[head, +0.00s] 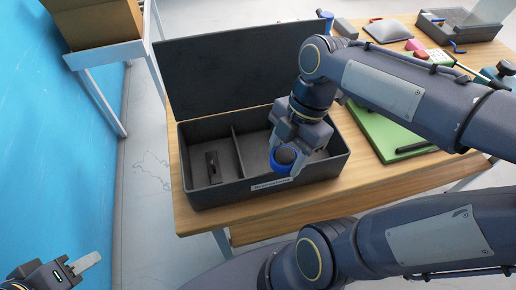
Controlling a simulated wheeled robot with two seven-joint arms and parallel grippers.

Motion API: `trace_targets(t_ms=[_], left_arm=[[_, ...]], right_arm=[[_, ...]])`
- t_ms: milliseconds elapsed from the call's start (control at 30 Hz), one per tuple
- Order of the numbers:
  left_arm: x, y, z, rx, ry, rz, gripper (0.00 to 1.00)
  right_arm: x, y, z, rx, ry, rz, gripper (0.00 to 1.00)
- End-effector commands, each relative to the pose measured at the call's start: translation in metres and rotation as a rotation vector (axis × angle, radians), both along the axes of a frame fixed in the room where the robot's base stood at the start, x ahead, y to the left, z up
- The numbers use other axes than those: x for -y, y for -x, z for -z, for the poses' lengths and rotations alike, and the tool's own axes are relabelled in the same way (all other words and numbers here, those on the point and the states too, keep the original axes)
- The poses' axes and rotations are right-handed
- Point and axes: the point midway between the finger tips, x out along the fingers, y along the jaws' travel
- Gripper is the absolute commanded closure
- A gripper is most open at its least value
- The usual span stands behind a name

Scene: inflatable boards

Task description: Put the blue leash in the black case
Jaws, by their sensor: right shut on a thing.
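The black case (187,189) stands on the wooden table with its lid (235,72) raised at the back. Its inside is split by a divider into a left and a right compartment. My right gripper (285,160) points down over the front of the right compartment and is shut on the blue leash (277,165), a coiled blue ring with a dark middle. The gripper partly hides the leash, and I cannot tell whether the leash touches the case. My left gripper (88,261) is at the bottom left corner, away from the table. Its jaws are only partly visible.
A small dark piece (212,167) stands in the left compartment. A green board (380,132) lies right of the case, partly behind my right arm. A grey tray (462,25), a grey pad (387,31) and small items lie at the back. A cardboard box (95,22) is at the upper left.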

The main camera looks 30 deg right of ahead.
Motion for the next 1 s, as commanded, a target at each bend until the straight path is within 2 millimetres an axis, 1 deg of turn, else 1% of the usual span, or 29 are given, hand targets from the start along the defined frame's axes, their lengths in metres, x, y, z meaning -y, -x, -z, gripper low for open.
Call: trace_targets(t_ms=[33, 167, 200, 300, 400, 667, 733, 833, 900, 1000], left_arm=[[0.000, 0.000, 0.000, 0.000, 0.000, 0.000, 0.64], [0.000, 0.000, -0.001, 0.000, 0.000, 0.000, 0.64], [0.000, 0.000, 0.001, 0.000, 0.000, 0.000, 0.64], [0.000, 0.000, 0.003, 0.000, 0.000, 0.000, 0.64], [0.000, 0.000, 0.004, 0.000, 0.000, 0.000, 0.64], [0.000, 0.000, 0.005, 0.000, 0.000, 0.000, 0.64], [0.000, 0.000, 0.008, 0.000, 0.000, 0.000, 0.64], [0.000, 0.000, 0.009, 0.000, 0.000, 0.000, 0.64], [0.000, 0.000, 0.009, 0.000, 0.000, 0.000, 0.64], [0.000, 0.000, 0.009, 0.000, 0.000, 0.000, 0.64]], right_arm=[[-0.001, -0.013, 0.006, -0.008, -0.002, -0.001, 0.71], [-0.003, -0.045, 0.021, -0.006, -0.002, -0.003, 0.71], [-0.003, -0.052, 0.030, -0.008, -0.002, -0.002, 0.71], [-0.004, -0.068, 0.049, -0.006, -0.002, -0.002, 0.71], [-0.005, -0.080, 0.063, -0.004, -0.001, -0.001, 0.71], [-0.006, -0.096, 0.082, -0.001, -0.001, -0.001, 0.71], [-0.006, -0.095, 0.095, -0.003, 0.000, 0.000, 0.71], [-0.006, -0.095, 0.106, -0.002, -0.001, 0.000, 0.71], [-0.006, -0.095, 0.110, 0.000, 0.000, 0.001, 0.71], [-0.006, -0.095, 0.110, 0.001, 0.001, 0.000, 0.71]])
